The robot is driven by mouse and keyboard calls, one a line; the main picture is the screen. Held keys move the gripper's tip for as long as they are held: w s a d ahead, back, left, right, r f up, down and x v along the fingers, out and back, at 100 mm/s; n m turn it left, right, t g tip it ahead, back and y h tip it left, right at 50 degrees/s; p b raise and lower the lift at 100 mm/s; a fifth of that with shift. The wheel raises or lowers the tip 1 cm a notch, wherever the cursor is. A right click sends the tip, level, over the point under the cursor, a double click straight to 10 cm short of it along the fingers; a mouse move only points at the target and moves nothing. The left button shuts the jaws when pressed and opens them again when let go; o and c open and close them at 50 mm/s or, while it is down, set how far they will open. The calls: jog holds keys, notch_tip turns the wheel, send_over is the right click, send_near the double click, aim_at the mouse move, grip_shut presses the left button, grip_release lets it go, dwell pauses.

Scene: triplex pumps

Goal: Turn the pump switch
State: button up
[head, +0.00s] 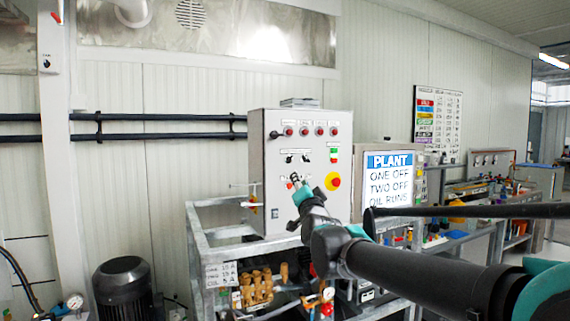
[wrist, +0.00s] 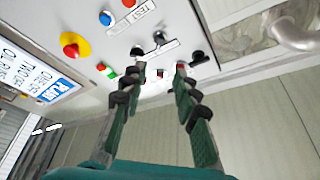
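A light grey control panel (head: 270,150) stands upright on a metal frame in the head view. Two black rotary switches (head: 297,158) sit in its middle row, and black switches (wrist: 160,38) also show in the wrist view. The frames do not settle which one is the pump switch. My gripper (head: 296,182) is in front of the panel's lower half, below those switches in the head view. In the wrist view its two fingers (wrist: 160,72) are apart with a visible gap, and the panel face shows between them. I cannot tell whether the tips touch the panel.
A red and yellow emergency stop (head: 333,181) sits right of my gripper, below a green and red button (head: 334,153). Red lamps (head: 304,131) line the panel's top. A PLANT sign (head: 390,180) is to the right. Pipes and brass valves (head: 258,286) are below.

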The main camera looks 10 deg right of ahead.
aim_at(291, 160)
jog(key=x, duration=1.7)
jog(key=shift+f, duration=0.15)
jog(key=shift+c, duration=0.5)
grip_shut()
